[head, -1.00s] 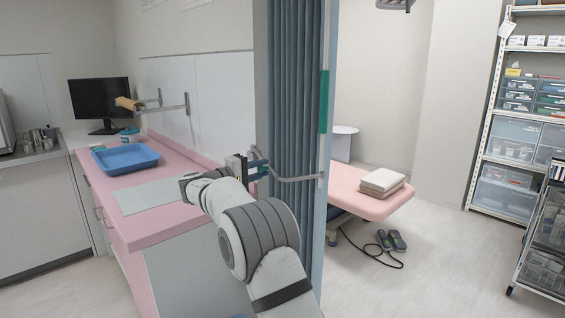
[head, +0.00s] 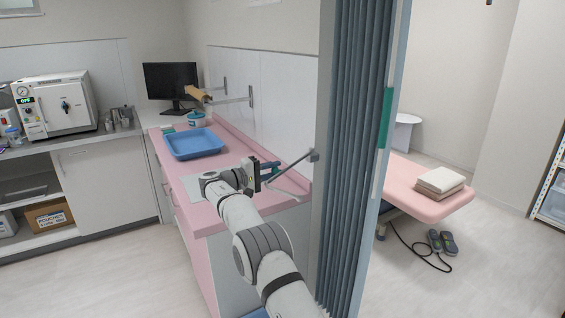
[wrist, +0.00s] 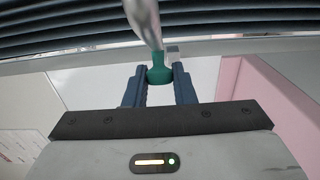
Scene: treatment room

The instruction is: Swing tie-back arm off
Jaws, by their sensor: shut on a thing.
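The tie-back arm (head: 293,165) is a thin grey metal bar. It runs from a bracket on the grey post (head: 327,110) down and left to my gripper, clear of the curtain front in the head view. My gripper (head: 268,171) is at its outer part, over the pink counter's right end. In the wrist view, my gripper (wrist: 159,82) has its dark blue fingers shut around the green knob (wrist: 160,74) at the end of a metal rod. The grey-blue pleated curtain (head: 352,150) hangs right of the post. The bar's far end is partly hidden by my gripper.
The pink counter (head: 232,165) holds a blue tray (head: 192,144) and a monitor (head: 171,81) stands behind it. A pink treatment bed (head: 420,190) with folded towels (head: 440,181) stands right of the curtain. Front floor is open.

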